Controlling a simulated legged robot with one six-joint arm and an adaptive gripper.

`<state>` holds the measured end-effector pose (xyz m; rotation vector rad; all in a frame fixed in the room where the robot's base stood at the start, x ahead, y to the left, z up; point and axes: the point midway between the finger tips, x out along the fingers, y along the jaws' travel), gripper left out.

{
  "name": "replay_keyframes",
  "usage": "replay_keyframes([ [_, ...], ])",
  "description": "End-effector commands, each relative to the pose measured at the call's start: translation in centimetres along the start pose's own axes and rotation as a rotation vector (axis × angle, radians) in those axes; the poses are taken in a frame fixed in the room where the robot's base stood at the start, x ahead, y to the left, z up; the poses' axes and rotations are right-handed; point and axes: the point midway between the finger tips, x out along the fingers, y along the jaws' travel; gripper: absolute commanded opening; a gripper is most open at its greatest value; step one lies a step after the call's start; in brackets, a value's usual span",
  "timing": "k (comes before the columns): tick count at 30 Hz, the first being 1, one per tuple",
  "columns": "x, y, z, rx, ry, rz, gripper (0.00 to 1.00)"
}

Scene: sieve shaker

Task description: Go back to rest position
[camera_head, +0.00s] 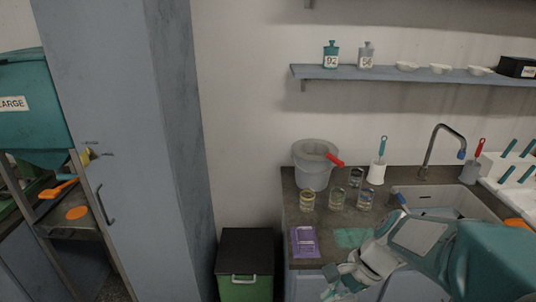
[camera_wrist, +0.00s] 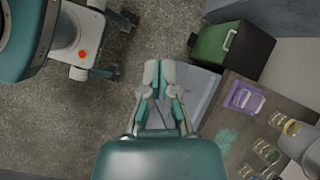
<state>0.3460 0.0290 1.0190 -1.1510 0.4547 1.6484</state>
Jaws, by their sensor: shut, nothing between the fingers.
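My gripper (camera_wrist: 159,75) is shut and empty in the wrist view, its two pale fingertips together above the floor beside the counter. In the head view my gripper (camera_head: 338,284) is at the lower right, in front of the counter's front edge. My teal and white arm reaches in from the right, in front of the sink's near side. No object is in the fingers.
The counter (camera_head: 300,216) bears a purple packet (camera_head: 304,242), several glass jars, a grey bucket (camera_head: 314,165) and a sink (camera_head: 440,200). A green bin with a dark lid (camera_head: 245,262) stands left of it. A tall grey cabinet (camera_head: 150,150) stands further left. Bare floor shows in the wrist view.

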Motion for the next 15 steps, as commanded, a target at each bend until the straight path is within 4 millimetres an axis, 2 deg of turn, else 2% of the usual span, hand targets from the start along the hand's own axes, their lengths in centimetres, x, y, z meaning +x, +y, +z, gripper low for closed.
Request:
replay_keyframes([
  [1,-0.7,0.5,0.9,-0.091,0.054,0.005,0.0],
  [6,-2.9,2.5,2.9,-0.394,0.233,0.045,0.0],
  [15,-6.6,6.0,5.4,-0.908,0.558,0.144,0.0],
])
